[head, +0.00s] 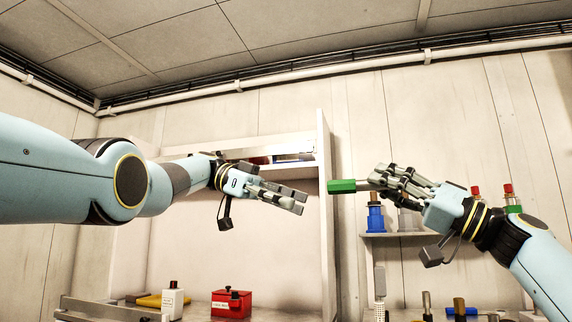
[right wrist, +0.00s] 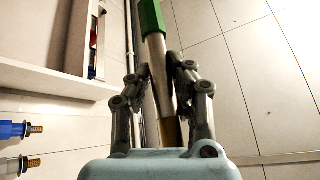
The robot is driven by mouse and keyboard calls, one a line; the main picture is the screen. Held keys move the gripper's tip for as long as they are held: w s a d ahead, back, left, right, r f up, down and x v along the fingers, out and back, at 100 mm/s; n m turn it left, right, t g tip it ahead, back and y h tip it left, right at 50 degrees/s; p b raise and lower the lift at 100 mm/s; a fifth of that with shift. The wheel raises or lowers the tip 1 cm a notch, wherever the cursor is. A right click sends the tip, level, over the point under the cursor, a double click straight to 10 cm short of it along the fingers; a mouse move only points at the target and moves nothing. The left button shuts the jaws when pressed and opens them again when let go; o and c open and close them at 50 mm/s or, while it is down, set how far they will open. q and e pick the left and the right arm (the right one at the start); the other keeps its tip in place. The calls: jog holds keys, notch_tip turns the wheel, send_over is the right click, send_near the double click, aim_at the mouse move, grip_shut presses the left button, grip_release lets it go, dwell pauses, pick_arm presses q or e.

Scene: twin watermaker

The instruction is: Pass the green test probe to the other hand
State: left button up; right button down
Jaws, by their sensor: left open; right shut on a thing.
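The green test probe (head: 343,186) is held level by my right gripper (head: 381,181) in the head view. Its green end sticks out to the left, toward my left gripper. In the right wrist view the probe (right wrist: 151,18) shows its green end at the top and a metal shaft between the two fingers (right wrist: 155,75). My left gripper (head: 298,200) is open and empty, a short gap to the left of the green end. The two grippers face each other in mid-air and do not touch.
A white shelf unit (head: 325,210) stands behind the grippers. A shelf (head: 400,234) at the right bears a blue fitting (head: 375,217) and other parts. A red box (head: 231,303), a white bottle (head: 172,299) and a yellow tool (head: 149,301) are below.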

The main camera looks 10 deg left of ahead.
pick_arm(q)
send_near(345, 183)
jog(key=w+a, duration=0.1)
jog(key=a, duration=0.1)
jog(key=r, duration=0.1)
jog(key=shift+m+t, duration=0.3)
jog(key=shift+m, duration=0.1)
jog(key=x, duration=1.2)
jog(key=shift+w, duration=0.15)
grip_shut()
jog(key=shift+r, duration=0.1)
pick_arm(e)
jog(key=c, duration=1.2)
grip_release()
